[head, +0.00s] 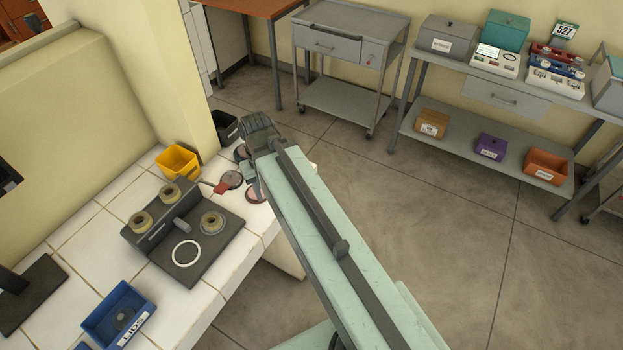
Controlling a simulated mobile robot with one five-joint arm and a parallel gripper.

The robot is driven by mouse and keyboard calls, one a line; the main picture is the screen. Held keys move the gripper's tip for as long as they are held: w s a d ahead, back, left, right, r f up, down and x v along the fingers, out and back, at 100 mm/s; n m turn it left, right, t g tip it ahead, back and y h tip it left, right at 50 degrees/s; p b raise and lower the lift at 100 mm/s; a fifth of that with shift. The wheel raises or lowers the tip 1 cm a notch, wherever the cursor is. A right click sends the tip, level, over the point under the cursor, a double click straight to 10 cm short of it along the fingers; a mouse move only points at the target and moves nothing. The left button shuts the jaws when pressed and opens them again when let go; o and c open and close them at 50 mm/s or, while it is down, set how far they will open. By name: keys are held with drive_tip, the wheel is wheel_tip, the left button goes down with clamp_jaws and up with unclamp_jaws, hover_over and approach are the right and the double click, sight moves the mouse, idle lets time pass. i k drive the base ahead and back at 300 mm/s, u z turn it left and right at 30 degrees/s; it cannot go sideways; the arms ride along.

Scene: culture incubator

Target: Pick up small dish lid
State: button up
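Small round dishes or lids lie on the white tiled bench beside my gripper: one dark-rimmed disc (232,179) and one pinkish disc (254,195) partly covered by my arm. I cannot tell which of them is the small dish lid. A blue bin labelled LIDS (96,327) at the lower left holds a small dark round piece (122,318). My gripper (250,174) is at the far end of my pale green arm, over the bench's right edge close to the discs. Its fingers are mostly hidden, so its opening and any contact do not show.
A dark fixture (187,275) with several beige rings and a white ring stands mid-bench. A yellow bin (177,162), a black bin (225,127) and a red-tipped item (221,187) are near the discs. A grey trolley (348,50) and a shelf table (480,150) stand beyond open floor.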

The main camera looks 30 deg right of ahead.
sight(122, 317)
drive_tip(key=z, duration=1.4)
drive_tip(key=k, duration=0.85)
drive_tip(key=u, duration=1.1)
drive_tip(key=i, duration=1)
drive_tip(key=k, duration=0.5)
drive_tip(key=u, duration=1.1)
